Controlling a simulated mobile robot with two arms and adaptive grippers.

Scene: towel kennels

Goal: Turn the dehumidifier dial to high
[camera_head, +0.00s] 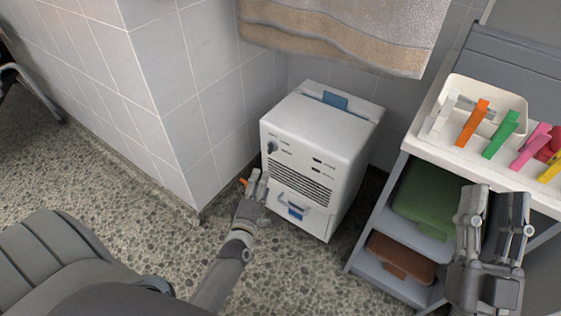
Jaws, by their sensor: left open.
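The dehumidifier (315,130) is a white box on the floor against the tiled wall. Its front carries a small dark dial (272,147) at the upper left, small labels, vent slots and a blue-marked handle at the bottom. The dial's setting is too small to read. My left gripper (254,182) is open, in front of the lower left of the front face and below the dial. A small orange thing shows by its fingertips. I cannot tell whether the fingers touch the front. My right gripper (493,205) is at the lower right, in front of the cart, away from the dehumidifier.
A grey cart (359,262) at the right holds a white tray (431,143) with several coloured clips, and green and brown folded items on lower shelves. A towel (345,38) hangs above. A tiled wall corner (172,110) stands left of the dehumidifier.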

